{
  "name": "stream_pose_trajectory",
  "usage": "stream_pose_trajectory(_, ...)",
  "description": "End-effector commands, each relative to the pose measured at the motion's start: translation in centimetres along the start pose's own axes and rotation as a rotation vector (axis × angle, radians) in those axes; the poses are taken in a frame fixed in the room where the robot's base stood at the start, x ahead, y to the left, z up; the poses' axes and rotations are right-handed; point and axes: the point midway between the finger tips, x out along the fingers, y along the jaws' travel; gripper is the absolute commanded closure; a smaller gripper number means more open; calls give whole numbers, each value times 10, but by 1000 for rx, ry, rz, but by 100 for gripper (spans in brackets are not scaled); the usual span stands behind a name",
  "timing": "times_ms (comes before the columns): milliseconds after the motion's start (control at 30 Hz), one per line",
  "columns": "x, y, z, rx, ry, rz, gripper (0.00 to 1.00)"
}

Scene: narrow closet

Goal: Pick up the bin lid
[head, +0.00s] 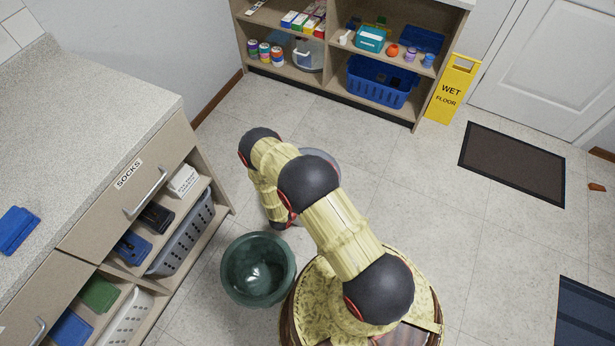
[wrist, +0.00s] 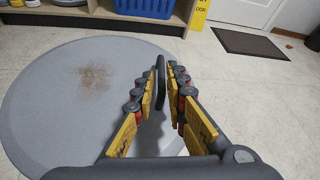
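A large round grey disc, which looks like the bin lid (wrist: 50,105), fills the left and middle of the wrist view. It has a brown stain near its far side. In the head view, a small part of the grey disc (head: 326,158) shows behind my arm, near the floor. My gripper (wrist: 162,75) is over the disc, its fingers converging towards close-set tips. I cannot tell whether the gripper touches the disc.
An open dark green bin (head: 236,285) stands left of my base. A drawer counter (head: 150,140) is at the left, and a shelf unit (head: 330,75) at the back. A yellow wet-floor sign (head: 452,90) and a dark mat (head: 513,163) are at the right. Floor between them is clear.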

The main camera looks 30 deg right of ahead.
Motion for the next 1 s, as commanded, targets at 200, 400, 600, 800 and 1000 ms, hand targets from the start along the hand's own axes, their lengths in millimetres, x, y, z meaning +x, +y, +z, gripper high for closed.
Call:
stream_pose_trajectory(200,31,-2,-8,2,1,-3,86)
stream_pose_trajectory(400,48,-1,-5,1,0,-1,86)
stream_pose_trajectory(600,49,-1,-3,0,0,0,86)
stream_pose_trajectory(800,49,-1,-3,0,0,0,95)
stream_pose_trajectory(1000,49,-1,-4,0,0,0,100)
